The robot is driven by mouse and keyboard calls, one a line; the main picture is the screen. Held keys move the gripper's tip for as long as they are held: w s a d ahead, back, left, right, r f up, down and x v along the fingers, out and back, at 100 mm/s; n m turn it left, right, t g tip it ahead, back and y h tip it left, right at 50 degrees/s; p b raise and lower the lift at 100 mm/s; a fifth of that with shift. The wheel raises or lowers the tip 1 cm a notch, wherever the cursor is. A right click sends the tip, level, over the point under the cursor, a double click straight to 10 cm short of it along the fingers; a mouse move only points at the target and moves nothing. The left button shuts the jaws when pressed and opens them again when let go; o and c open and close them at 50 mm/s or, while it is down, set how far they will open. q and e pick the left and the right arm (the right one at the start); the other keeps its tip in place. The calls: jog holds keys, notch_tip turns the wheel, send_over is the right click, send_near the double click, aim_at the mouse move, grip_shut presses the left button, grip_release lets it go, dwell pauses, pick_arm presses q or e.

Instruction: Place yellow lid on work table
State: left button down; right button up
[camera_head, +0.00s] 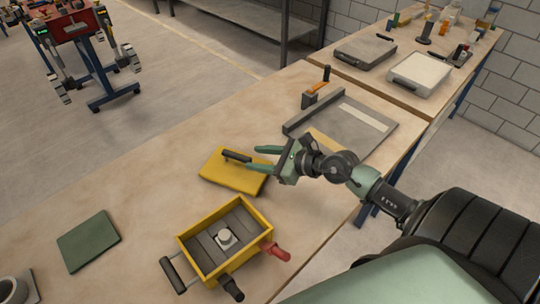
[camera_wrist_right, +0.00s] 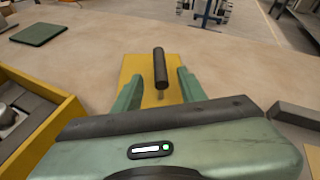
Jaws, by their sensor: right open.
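The yellow lid (camera_head: 228,177) lies flat on the work table (camera_head: 150,190), beside the open yellow box (camera_head: 188,244) and apart from it. It also shows in the right wrist view (camera_wrist_right: 138,66). Its black bar handle (camera_head: 236,156) stands on top. My right gripper (camera_head: 258,159) is open at the lid, with its green fingers on either side of the handle. In the right wrist view, gaps show between the handle (camera_wrist_right: 160,68) and both fingers. The lid's near part is hidden behind the gripper there. My left gripper is not in view.
A green mat (camera_head: 89,241) lies at left. A grey plate with a raised edge (camera_head: 355,128) is behind my gripper. Bare table lies left of the lid.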

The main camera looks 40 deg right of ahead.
jog(key=v, duration=0.4)
jog(key=shift+s+f, duration=0.1)
dwell(0.6)
